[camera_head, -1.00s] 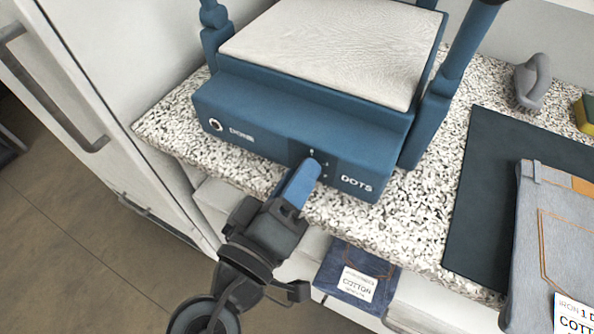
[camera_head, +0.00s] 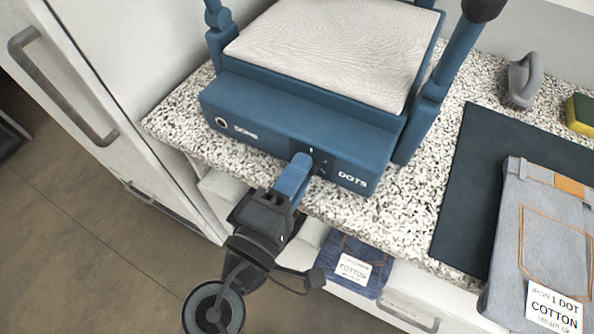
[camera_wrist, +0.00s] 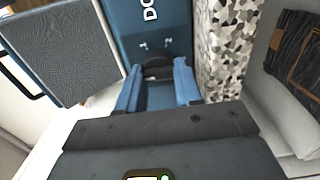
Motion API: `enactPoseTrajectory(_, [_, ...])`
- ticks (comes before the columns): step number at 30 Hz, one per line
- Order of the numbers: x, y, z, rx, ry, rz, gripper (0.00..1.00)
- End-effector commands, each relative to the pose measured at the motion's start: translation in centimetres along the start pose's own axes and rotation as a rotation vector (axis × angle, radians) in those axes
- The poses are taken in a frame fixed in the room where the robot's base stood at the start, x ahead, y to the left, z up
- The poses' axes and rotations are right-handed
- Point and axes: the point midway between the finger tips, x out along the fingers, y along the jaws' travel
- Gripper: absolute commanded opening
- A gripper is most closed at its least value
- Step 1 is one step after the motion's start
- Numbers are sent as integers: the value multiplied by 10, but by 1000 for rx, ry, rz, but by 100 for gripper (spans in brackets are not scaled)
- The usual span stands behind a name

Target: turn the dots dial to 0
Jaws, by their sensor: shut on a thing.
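The blue press (camera_head: 270,118) stands on the speckled counter, with the word DOTS at the right of its front face. The dots dial is dark and round and shows between my fingertips in the wrist view (camera_wrist: 158,66). My gripper (camera_head: 299,168) is at the front face, just left of the DOTS label, with its blue fingers shut on the dial. In the head view my fingers hide most of the dial. White marks show around it in the wrist view, but the dial's pointer and the setting cannot be read.
The speckled counter (camera_head: 408,212) runs along the front. A dark mat (camera_head: 470,215) and grey jeans (camera_head: 550,225) with a label reading "1 DOT COTTON" lie at right. Folded blue jeans (camera_head: 358,262) lie below the counter.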

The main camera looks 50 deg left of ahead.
Motion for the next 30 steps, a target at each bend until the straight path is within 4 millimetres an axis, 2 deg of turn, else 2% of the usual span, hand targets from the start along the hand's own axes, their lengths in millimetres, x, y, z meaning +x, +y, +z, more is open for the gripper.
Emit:
enactPoseTrajectory(11, [0, -1, 0, -7, 2, -1, 4])
enactPoseTrajectory(12, [0, -1, 0, -7, 2, -1, 37])
enactPoseTrajectory(18, [0, -1, 0, -6, 1, -1, 56])
enactPoseTrajectory(20, [0, -1, 0, -6, 1, -1, 60])
enactPoseTrajectory(30, [0, -1, 0, -6, 0, -1, 60])
